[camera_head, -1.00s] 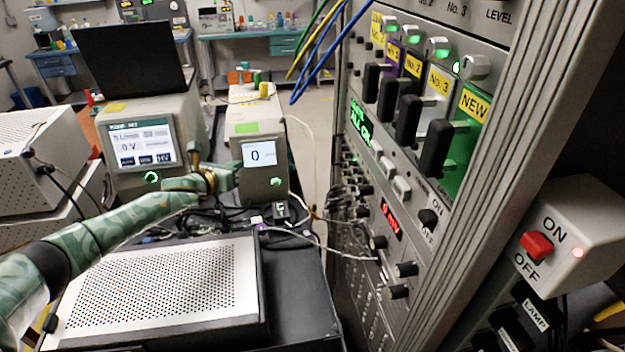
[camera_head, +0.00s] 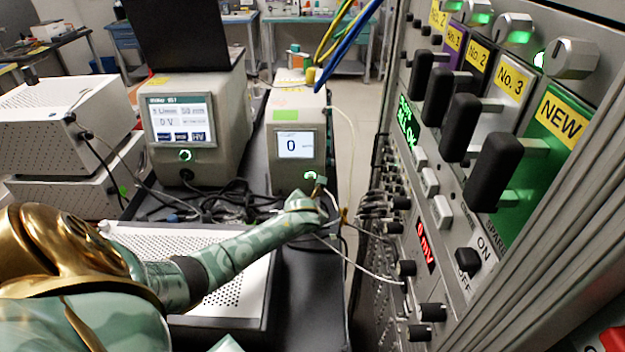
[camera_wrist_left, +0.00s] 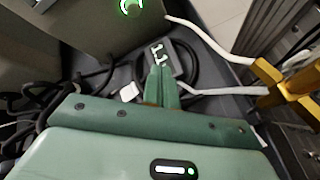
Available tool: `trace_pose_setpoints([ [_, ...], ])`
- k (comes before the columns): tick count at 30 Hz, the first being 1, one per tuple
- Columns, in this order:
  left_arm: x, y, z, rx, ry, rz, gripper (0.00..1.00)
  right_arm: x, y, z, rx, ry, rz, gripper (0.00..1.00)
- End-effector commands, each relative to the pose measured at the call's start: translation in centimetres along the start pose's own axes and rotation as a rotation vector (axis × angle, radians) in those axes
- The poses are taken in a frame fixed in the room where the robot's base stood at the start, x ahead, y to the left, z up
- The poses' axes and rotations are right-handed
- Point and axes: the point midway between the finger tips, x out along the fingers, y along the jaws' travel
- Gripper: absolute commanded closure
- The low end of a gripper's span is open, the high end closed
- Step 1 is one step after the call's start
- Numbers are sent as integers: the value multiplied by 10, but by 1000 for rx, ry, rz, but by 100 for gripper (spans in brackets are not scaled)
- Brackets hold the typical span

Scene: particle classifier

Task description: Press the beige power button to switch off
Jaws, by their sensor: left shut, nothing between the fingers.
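Two instruments have round power buttons glowing green. One button (camera_head: 185,155) is on the wider grey instrument with the colour screen. The other button (camera_head: 310,176) is on the narrower instrument (camera_head: 300,110) whose screen reads 0. I cannot clearly tell a beige button colour on either. My left gripper (camera_head: 320,184) is just in front of the narrower instrument's lower front, close to its button. In the left wrist view the shut, empty fingers (camera_wrist_left: 162,85) point up the picture, below the glowing button (camera_wrist_left: 130,6), which is partly cut off at the top edge. Contact is not visible. My right gripper is not in view.
A rack (camera_head: 450,200) with knobs, black levers and labels stands close on the right. Cables and a small black box (camera_wrist_left: 172,58) lie under the fingers. A perforated metal case (camera_head: 240,285) lies below my left arm. Yellow and blue cables hang above.

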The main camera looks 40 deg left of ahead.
Motion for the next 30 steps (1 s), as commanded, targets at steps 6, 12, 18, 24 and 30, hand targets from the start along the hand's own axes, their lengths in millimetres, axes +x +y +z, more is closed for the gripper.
trace_pose_setpoints([
  [6, 24, 8, 6, -1, 1, 2, 100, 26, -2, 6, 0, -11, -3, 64],
  [12, 48, 19, 18, -2, 1, 0, 100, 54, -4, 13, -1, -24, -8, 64],
  [18, 62, 30, 30, 2, 1, 1, 100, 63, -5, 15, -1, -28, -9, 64],
  [24, 68, 36, 35, 0, 0, 0, 100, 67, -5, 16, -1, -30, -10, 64],
  [30, 68, 36, 36, 0, -1, 0, 100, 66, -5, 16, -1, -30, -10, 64],
])
